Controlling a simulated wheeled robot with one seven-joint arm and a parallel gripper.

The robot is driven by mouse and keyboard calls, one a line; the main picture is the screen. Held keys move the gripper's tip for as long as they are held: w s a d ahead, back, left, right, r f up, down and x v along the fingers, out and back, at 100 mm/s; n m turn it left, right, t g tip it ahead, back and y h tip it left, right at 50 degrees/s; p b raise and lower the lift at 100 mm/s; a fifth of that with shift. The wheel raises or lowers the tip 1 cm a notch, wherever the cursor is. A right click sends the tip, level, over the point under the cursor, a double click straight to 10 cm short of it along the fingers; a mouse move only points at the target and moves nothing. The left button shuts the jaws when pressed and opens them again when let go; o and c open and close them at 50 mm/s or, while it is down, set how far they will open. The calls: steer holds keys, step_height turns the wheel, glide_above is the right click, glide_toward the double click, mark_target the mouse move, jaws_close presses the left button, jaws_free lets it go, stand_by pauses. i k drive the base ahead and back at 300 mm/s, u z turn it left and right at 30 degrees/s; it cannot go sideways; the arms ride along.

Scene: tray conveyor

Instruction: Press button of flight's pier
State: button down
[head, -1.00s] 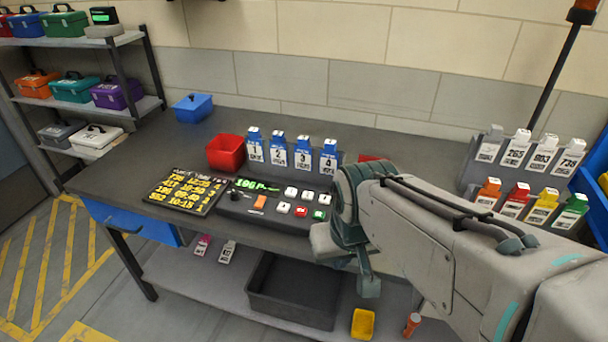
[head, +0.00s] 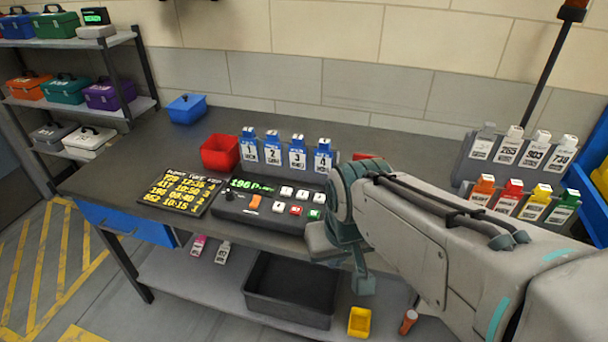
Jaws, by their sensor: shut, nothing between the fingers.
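A dark button console (head: 262,218) lies on the workbench. Its green display (head: 250,185) reads roughly "196 P...", blurred. It carries several white buttons (head: 303,194), a red button (head: 296,210), a green button (head: 314,214) and an orange part (head: 254,203). Left of it, a dark board (head: 178,193) shows yellow rows of flight numbers and times, only partly readable. Behind stand blue-topped tags numbered 1 (head: 249,149), 2 (head: 273,149), 3 (head: 297,153) and 4 (head: 322,157). My arm reaches in from the lower right, its front part right of the buttons.
A red bin (head: 220,153) and a blue box (head: 188,109) stand on the bench. A rack of coloured tags (head: 525,172) is at the right. Toolboxes fill shelves at left.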

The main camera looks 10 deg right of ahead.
mark_target(303, 195)
steer(key=k, duration=0.5)
steer(key=u, duration=0.8)
steer(key=i, duration=0.8)
steer(key=z, duration=2.25)
